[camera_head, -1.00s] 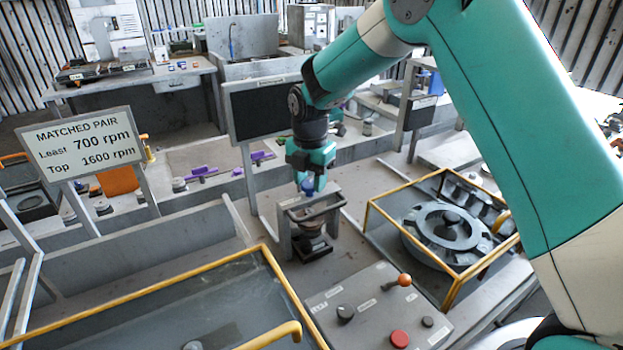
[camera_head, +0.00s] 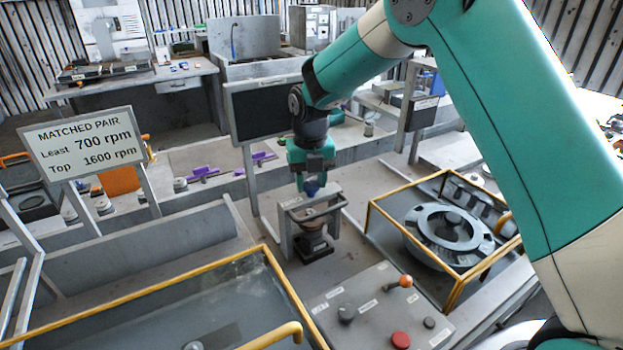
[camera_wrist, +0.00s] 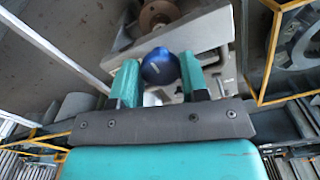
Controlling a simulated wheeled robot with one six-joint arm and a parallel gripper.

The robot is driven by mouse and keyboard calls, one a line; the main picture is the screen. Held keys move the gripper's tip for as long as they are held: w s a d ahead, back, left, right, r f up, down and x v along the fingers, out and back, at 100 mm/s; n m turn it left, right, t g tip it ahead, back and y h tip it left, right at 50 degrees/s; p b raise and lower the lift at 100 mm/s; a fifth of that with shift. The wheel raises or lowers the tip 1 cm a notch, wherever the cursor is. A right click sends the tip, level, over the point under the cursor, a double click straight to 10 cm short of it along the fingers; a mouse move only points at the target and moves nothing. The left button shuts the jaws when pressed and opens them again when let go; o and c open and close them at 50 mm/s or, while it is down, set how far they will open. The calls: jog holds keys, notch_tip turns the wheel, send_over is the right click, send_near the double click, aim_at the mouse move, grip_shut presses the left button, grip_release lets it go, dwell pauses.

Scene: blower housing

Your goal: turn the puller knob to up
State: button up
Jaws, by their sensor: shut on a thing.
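The puller knob (camera_head: 312,187) is a round blue knob on top of a small grey frame (camera_head: 284,232) standing on the bench. In the wrist view the blue knob (camera_wrist: 160,67) sits between the two teal fingers, with a small pale mark on its face. My gripper (camera_head: 311,180) is above the frame, fingers pointing down, shut on the knob. In the wrist view my gripper (camera_wrist: 158,78) has one finger on each side of it. Any labels around the knob are hidden or too small to read.
A yellow-railed enclosure with a grey wheel (camera_head: 450,228) stands right of the frame. In front is a control panel (camera_head: 375,310) with an orange-tipped lever (camera_head: 405,281) and a red button (camera_head: 400,340). A sign (camera_head: 84,144) reads 700 and 1600 rpm. A dark screen (camera_head: 268,108) stands behind.

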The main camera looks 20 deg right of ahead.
aim_at(311, 183)
jog(key=shift+n, duration=0.3)
jog(key=o, duration=0.9)
jog(key=shift+o, duration=0.2)
jog(key=shift+r, duration=0.15)
notch_tip(311, 183, up, 17)
jog(key=b, duration=0.3)
jog(key=shift+r, duration=0.1)
jog(key=s+a+f+m+y, duration=0.1)
jog(key=s+f+m, duration=0.1)
jog(key=s+m, duration=0.7)
jog(key=s+a+f+m+y, duration=0.1)
jog(key=s+a+f+m, duration=0.1)
jog(key=s+m, duration=0.8)
jog(key=s+a+f+m+y, duration=0.1)
jog(key=s+f+m+y, duration=0.1)
jog(key=s+m, duration=0.7)
jog(key=s, duration=0.4)
jog(key=shift+s+a+f, duration=0.15)
jog(key=shift+s+f, duration=0.2)
jog(key=shift+s, duration=0.05)
